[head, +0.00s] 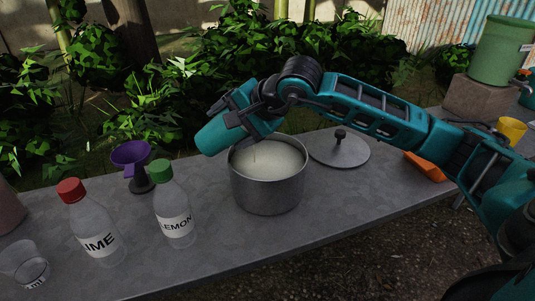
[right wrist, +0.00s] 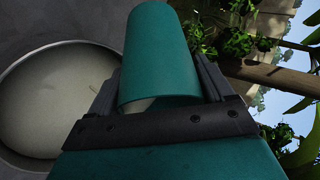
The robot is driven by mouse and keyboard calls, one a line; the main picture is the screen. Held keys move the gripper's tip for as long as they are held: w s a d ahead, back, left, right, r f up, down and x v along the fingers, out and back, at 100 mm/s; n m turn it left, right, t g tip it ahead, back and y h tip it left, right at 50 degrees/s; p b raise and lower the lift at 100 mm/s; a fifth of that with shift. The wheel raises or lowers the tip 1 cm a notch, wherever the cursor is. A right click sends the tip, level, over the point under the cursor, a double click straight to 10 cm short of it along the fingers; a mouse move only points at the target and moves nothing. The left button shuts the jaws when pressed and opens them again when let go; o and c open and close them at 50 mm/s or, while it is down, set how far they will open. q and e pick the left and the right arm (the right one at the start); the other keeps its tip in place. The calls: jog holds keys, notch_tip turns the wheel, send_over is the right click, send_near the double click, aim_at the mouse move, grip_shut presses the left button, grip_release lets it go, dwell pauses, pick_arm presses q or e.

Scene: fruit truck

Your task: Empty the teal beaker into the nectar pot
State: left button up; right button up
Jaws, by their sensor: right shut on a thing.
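The teal beaker (head: 211,136) is held tilted far over, above and at the left rim of the nectar pot. It also shows in the right wrist view (right wrist: 160,50), where a pale patch shows at its near end. My right gripper (head: 238,112) is shut around the beaker's side. The nectar pot (head: 268,194) is a grey metal pot standing open on the counter, with pale cream liquid inside. A thin faint streak shows over the liquid below the gripper; I cannot tell if it is a stream. My left gripper is not in view.
A lime bottle (head: 96,232) with red cap, a lemon bottle (head: 174,208) with green cap and a purple funnel (head: 131,155) stand left of the pot. A clear cup (head: 27,266) is at front left. A lid (head: 340,151) lies right of the pot.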

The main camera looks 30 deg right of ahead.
pick_arm(q)
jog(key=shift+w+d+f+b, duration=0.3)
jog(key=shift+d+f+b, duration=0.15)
jog(key=shift+b, duration=0.8)
pick_arm(e)
jog(key=shift+d+r+m+t+y, duration=0.15)
jog(key=shift+r+m+t+y, duration=0.2)
jog(key=shift+t+y, duration=0.45)
pick_arm(q)
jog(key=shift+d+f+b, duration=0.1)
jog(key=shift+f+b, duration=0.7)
jog(key=shift+b, duration=0.05)
pick_arm(e)
jog(key=shift+s+d+r+m+t+y, duration=0.15)
jog(key=shift+r+m+t+y, duration=0.15)
jog(key=shift+y, duration=0.2)
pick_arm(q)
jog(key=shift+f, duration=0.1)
